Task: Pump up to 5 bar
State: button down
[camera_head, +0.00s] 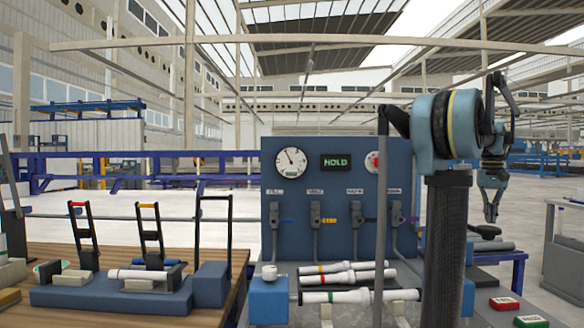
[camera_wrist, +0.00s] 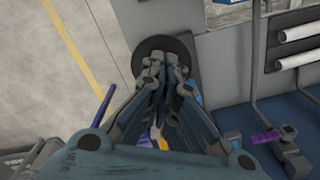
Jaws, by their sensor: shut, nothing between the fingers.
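The dark blue test panel (camera_head: 337,225) stands upright at the centre of the head view. On it are a round white gauge (camera_head: 291,163), its needle tilted to the upper left, and a display (camera_head: 336,162) reading HOLD in green. A red round knob or dial (camera_head: 374,162) sits to their right, partly covered. My gripper (camera_head: 491,218) hangs right of the panel, pointing down, shut and empty. In the wrist view its fingers (camera_wrist: 155,135) are together, with a dark round disc (camera_wrist: 168,50) beyond them. I cannot identify a pump for certain; gauge figures are too small to read.
Several valve levers (camera_head: 315,222) line the panel. White pipes (camera_head: 345,274) lie on a rack below. A clamp fixture (camera_head: 110,298) stands on the left wooden table. Red (camera_head: 504,303) and green (camera_head: 531,321) buttons are at lower right. Open floor shows at right.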

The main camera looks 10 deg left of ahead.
aim_at(489, 228)
dwell(0.3)
jog(key=shift+w+f, duration=0.2)
jog(key=shift+f, duration=4.05)
jog(key=shift+s+r, duration=0.2)
jog(key=shift+r, duration=1.95)
jog(key=shift+s+r, duration=0.15)
jog(key=shift+r, duration=1.95)
